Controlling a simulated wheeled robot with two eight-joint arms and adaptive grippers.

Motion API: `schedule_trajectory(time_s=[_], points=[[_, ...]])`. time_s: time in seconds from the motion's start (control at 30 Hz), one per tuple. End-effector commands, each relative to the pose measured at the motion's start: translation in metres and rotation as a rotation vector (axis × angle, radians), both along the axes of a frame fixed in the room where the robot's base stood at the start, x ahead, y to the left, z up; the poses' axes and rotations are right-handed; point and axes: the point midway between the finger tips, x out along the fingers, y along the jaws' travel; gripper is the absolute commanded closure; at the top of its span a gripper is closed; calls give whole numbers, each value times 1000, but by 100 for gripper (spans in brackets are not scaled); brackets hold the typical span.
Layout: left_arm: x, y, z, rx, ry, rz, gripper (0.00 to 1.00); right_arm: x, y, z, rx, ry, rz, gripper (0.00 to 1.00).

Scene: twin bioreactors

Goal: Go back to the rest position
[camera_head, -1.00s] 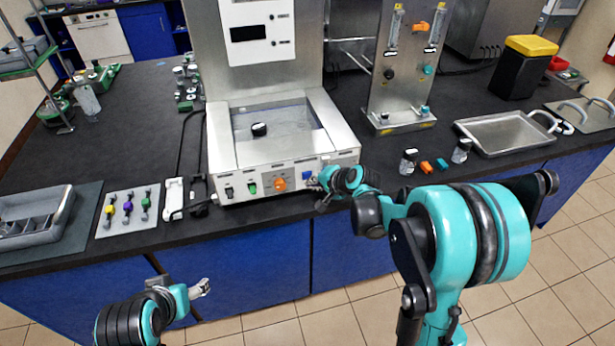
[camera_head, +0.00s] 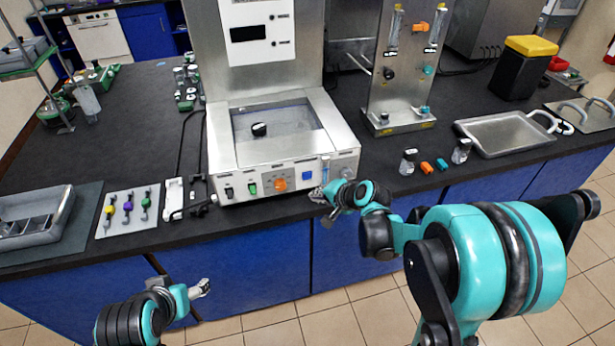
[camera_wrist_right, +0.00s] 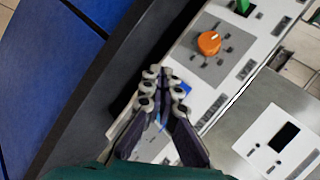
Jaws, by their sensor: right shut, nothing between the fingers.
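My right gripper (camera_head: 322,196) is shut and empty at the counter's front edge, just in front of the right end of the bioreactor's white control panel (camera_head: 260,190). In the right wrist view its closed fingertips (camera_wrist_right: 160,84) overlap the panel, with the orange knob (camera_wrist_right: 209,43) beyond them. The panel's blue button (camera_head: 308,175) shows clear of the gripper in the head view. In the wrist view a blue patch is partly hidden behind the fingers. My left gripper (camera_head: 201,288) hangs low in front of the blue cabinets, apart from everything; its jaws are too small to read.
On the counter right of my right gripper are a dark-capped bottle (camera_head: 408,161), small orange and blue pieces and a metal tray (camera_head: 500,133). A valve rack (camera_head: 128,210) and a grey tray (camera_head: 35,222) lie at left. The floor before the cabinets is clear.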

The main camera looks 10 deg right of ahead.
Motion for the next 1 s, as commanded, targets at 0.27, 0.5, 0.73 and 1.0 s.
schedule_trajectory(time_s=[0.27, 0.5, 0.73, 1.0], points=[[0, 0, 0, 0, 0, 0, 32, 0, 0, 0, 0, 0, 0, 100], [0, 0, 0, 0, 0, 0, 32, 0, 0, 0, 0, 0, 0, 100], [0, 0, 0, 0, 0, 0, 32, -2, 1, 2, -10, -1, 6, 100], [0, 0, 0, 0, 0, 0, 32, -62, 14, 38, -246, -4, 154, 100]])
